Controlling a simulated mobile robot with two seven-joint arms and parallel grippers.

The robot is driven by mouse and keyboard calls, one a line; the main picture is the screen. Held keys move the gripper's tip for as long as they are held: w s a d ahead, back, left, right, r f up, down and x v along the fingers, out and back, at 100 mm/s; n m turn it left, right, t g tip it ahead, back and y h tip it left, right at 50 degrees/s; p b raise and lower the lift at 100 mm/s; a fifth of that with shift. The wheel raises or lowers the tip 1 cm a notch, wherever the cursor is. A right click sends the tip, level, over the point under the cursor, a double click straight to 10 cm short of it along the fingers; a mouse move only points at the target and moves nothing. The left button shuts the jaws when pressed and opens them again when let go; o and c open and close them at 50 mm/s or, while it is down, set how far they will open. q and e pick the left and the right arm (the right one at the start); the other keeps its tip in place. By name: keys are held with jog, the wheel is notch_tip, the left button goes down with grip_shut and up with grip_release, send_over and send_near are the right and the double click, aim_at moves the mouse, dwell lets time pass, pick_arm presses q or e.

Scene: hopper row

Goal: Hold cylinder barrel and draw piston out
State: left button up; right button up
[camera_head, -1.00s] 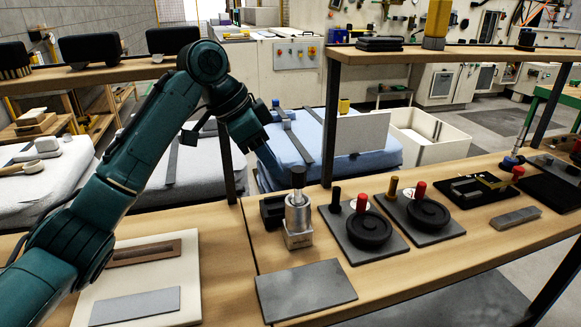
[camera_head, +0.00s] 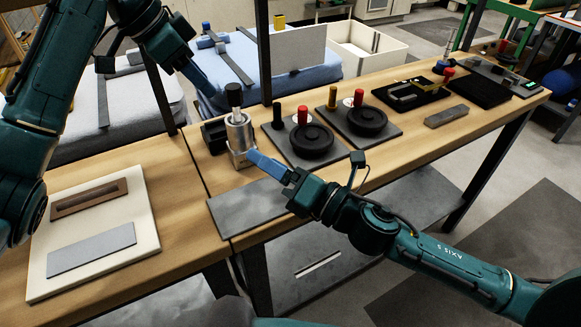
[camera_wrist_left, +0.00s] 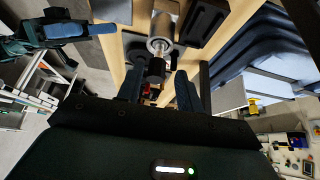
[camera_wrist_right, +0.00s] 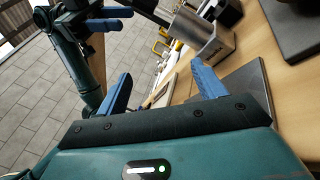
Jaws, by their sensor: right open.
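My left gripper (camera_head: 212,88) is above and left of the knob. In the left wrist view its fingers (camera_wrist_left: 160,88) are apart, with the knob (camera_wrist_left: 156,70) ahead between them and the barrel (camera_wrist_left: 160,28) beyond. My right gripper (camera_head: 268,166) is low, to the right of the barrel and close to its block. In the right wrist view its fingers (camera_wrist_right: 162,88) are apart and empty, with the barrel (camera_wrist_right: 195,28) ahead of them.
A grey plate (camera_head: 250,212) lies in front of the barrel, partly under my right gripper. A black block (camera_head: 214,137) stands left of the barrel. Two dark plates with round black handwheels (camera_head: 312,143) are to the right. A white board (camera_head: 145,240) lies at left.

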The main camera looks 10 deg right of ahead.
aim_at(249, 146)
jog(key=d+f+n, duration=0.1)
jog(key=n, duration=0.1)
jog(key=w+d+f+n, duration=0.1)
jog(key=n, duration=0.2)
jog(key=w+d+f+n+h, duration=0.1)
jog(key=n, duration=0.2)
jog(key=shift+w+f, duration=0.25)
jog(key=shift+f, duration=0.15)
jog(key=shift+w+d+f+n+g, duration=0.2)
jog(key=shift+n+g, duration=0.1)
jog(key=shift+n, duration=0.2)
jog(key=shift+w+n+h, duration=0.1)
jog(key=shift+n+h, duration=0.2)
jog(key=x, duration=1.2)
jog(key=shift+w+a, duration=0.3)
jog(key=shift+c, duration=0.6)
jog(key=c, duration=0.7)
